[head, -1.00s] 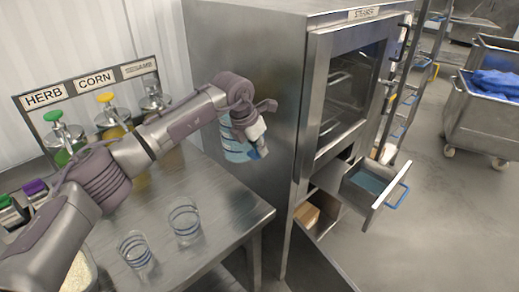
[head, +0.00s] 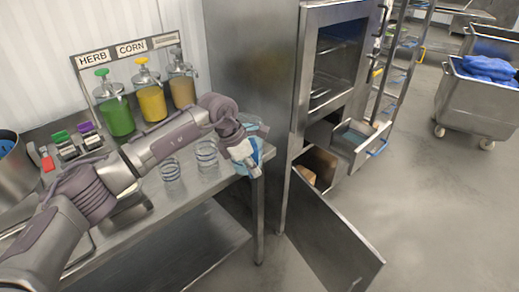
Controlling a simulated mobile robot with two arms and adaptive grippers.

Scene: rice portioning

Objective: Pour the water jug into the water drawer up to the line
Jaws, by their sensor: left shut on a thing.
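The water jug (head: 266,148) is a clear vessel with blue water in it, at the right end of the steel table. My left gripper (head: 249,167) is shut on it and hides part of its body. I cannot tell whether the jug's base touches the table. The water drawer (head: 349,153) is pulled out of the steamer cabinet, to the right of the jug and apart from it. Bluish water shows inside the drawer, which has a blue handle. The fill line is too small to make out. My right gripper is not in view.
Two clear glasses with dark rings, one of them here (head: 171,171), stand on the table (head: 190,205) left of the jug. Dispensers (head: 152,103) stand behind. A cabinet door (head: 325,240) hangs open below the drawer. A trolley (head: 480,105) stands far right.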

